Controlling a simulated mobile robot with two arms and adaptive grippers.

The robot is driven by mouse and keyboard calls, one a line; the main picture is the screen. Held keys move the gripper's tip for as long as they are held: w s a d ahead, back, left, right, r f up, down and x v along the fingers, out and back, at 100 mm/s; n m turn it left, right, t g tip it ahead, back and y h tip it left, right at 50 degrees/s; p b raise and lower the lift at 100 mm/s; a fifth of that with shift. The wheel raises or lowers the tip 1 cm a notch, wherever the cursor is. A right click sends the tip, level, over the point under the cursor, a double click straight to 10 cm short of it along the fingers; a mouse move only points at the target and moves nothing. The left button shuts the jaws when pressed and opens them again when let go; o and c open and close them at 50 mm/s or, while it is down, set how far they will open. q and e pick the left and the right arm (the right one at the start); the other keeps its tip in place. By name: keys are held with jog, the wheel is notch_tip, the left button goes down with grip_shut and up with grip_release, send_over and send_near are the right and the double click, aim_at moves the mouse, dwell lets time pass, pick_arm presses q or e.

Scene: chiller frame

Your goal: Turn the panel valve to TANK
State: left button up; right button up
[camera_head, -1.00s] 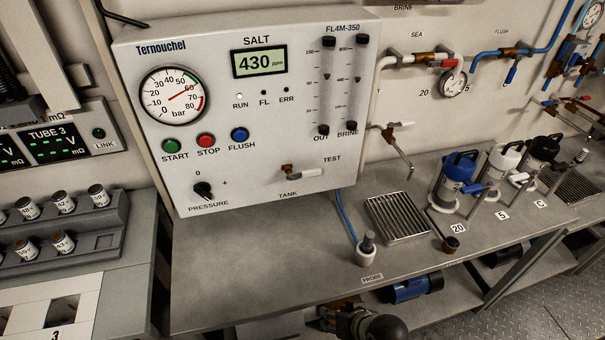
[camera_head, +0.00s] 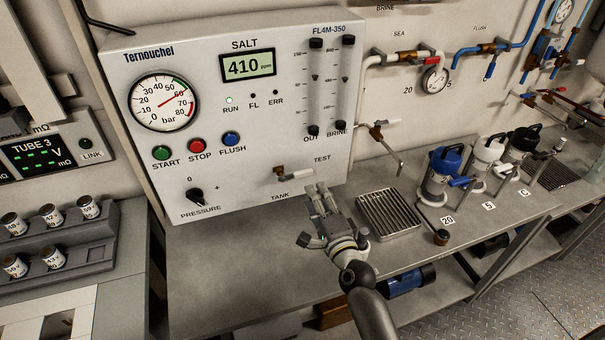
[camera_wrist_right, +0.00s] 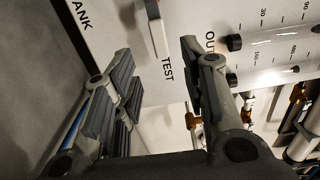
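The panel valve (camera_head: 302,170) is low on the grey-white panel (camera_head: 240,115). It has a brass body and a white lever that points right in the head view. The TEST label is above the lever's tip and the TANK label is below the brass body. My right gripper (camera_head: 322,191) is open and empty, just below and right of the lever, in front of the panel's lower edge. In the right wrist view, the lever (camera_wrist_right: 157,32) shows beyond the gap between the open fingers (camera_wrist_right: 158,88), apart from both. My left gripper is not in view.
A workbench (camera_head: 240,265) runs under the panel. A drain grate (camera_head: 390,212) lies right of my right gripper. Blue, white and black-topped bottles stand farther right. The pressure knob (camera_head: 195,196) is left of the valve. A sample rack (camera_head: 75,250) stands at the left.

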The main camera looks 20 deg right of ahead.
aim_at(304, 175)
jog(key=w+b, duration=0.3)
jog(key=w, duration=0.6)
jog(key=shift+w+a+f, duration=0.1)
jog(key=shift+a, duration=0.05)
jog(key=shift+w, duration=0.6)
jog(key=shift+c, duration=0.3)
grip_shut()
